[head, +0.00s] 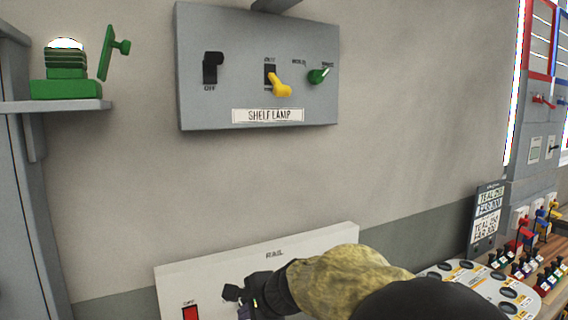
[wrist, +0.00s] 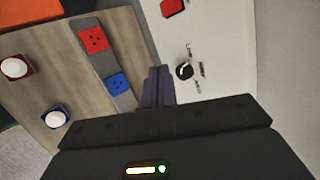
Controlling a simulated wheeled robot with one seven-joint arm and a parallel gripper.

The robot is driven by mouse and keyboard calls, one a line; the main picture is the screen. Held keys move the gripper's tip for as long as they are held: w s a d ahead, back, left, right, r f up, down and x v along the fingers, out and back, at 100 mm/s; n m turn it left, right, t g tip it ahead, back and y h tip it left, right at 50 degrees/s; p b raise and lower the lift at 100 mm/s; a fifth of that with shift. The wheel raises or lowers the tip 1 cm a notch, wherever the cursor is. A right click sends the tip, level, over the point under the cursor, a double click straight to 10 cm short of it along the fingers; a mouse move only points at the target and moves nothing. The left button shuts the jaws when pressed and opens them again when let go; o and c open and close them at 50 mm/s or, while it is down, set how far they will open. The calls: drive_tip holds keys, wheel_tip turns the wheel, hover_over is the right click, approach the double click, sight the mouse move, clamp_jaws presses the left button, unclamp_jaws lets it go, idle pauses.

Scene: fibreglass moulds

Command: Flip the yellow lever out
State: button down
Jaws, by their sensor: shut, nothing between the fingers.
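The yellow lever (head: 281,88) is on the grey panel (head: 225,40) on the wall, above a label reading SHELF LAMP. It sticks out and tilts down to the right from a dark slot. My gripper (head: 243,297) is well below the panel, in front of the white RAIL box. Its fingers are shut and empty in the wrist view (wrist: 158,88). The yellow lever does not show in the wrist view.
The grey panel also has a black switch (head: 211,68) and a green knob (head: 319,76). The white box (head: 215,275) has a red switch (head: 190,313). A shelf (head: 60,106) holds a green lamp (head: 66,75) at left. Bare wall separates panel and box.

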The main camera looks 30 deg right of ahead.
sight(277, 84)
drive_tip(key=w+d+r+m+t, duration=0.1)
drive_tip(key=d+r+m+t, duration=0.3)
drive_tip(key=r, duration=0.8)
drive_tip(key=w+d+r+m+t+h+p, duration=0.1)
drive_tip(key=d+r+m+t, duration=0.3)
drive_tip(key=r+m, duration=0.3)
drive_tip(key=w+d+r+m+t+h, duration=0.1)
drive_tip(key=d+r+m+t, duration=0.3)
drive_tip(key=r, duration=1.3)
drive_tip(key=d+m, duration=0.2)
drive_tip(key=shift+w+d+m+t+p, duration=0.15)
drive_tip(key=shift+w+m+t+p, duration=0.15)
drive_tip(key=shift+w+p, duration=0.05)
drive_tip(key=p+x, duration=0.1)
drive_tip(key=x, duration=0.2)
drive_tip(key=p+x, duration=0.2)
drive_tip(key=x, duration=0.1)
drive_tip(key=p+x, duration=0.2)
drive_tip(key=x, duration=0.2)
drive_tip(key=shift+d+r, duration=0.1)
drive_tip(key=s+r+p, duration=0.2)
drive_tip(key=r+p, duration=0.1)
drive_tip(key=shift+s, duration=0.1)
